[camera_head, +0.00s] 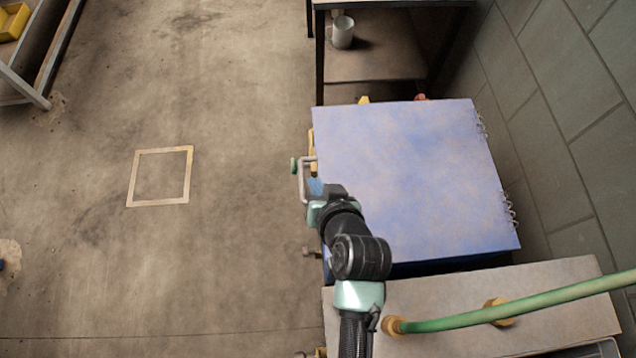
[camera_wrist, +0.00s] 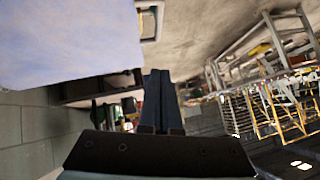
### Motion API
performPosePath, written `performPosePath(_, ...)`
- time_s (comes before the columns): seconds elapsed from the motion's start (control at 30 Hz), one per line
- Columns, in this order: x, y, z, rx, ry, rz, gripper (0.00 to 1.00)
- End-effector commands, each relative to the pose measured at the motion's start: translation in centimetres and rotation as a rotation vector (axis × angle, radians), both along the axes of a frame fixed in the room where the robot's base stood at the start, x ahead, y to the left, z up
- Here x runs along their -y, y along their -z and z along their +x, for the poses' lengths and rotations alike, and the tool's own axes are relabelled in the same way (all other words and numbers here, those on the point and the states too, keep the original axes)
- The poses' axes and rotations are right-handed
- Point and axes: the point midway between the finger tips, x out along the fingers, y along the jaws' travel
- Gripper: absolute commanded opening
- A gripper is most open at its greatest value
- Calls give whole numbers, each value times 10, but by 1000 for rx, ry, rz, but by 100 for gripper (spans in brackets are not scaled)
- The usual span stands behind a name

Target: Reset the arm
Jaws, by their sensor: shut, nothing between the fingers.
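My gripper (camera_wrist: 158,100) shows in the wrist view as two dark fingers pressed together with nothing between them. In the head view my arm reaches forward along the left side of a blue box-like cabinet (camera_head: 410,180), and its end (camera_head: 316,187) is near a metal handle (camera_head: 303,180) on that side. I cannot tell whether it touches the handle. The cabinet's pale blue top (camera_wrist: 65,40) fills the upper left of the wrist view.
A grey-topped bench (camera_head: 440,300) with a green hose (camera_head: 500,307) lies at the lower right. A block wall (camera_head: 570,110) bounds the right. The floor on the left is open, with a square marking (camera_head: 160,150).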

Motion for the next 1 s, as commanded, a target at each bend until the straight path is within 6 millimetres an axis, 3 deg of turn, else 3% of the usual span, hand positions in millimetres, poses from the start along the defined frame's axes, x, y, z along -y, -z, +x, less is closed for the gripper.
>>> performPosePath(0.3, 1, -13, -1, 17, 1, -3, 0)
performPosePath(0.37, 0, -26, 10, 54, 1, -11, 0)
performPosePath(0.47, -3, -69, 39, 161, 7, -32, 0)
performPosePath(0.6, -6, -164, 83, 388, 25, -76, 0)
performPosePath(0.73, -9, -263, 106, 610, 53, -114, 0)
performPosePath(0.87, -11, -363, 108, 836, 84, -148, 0)
performPosePath(1.0, -15, -469, 87, 1087, 125, -177, 0)
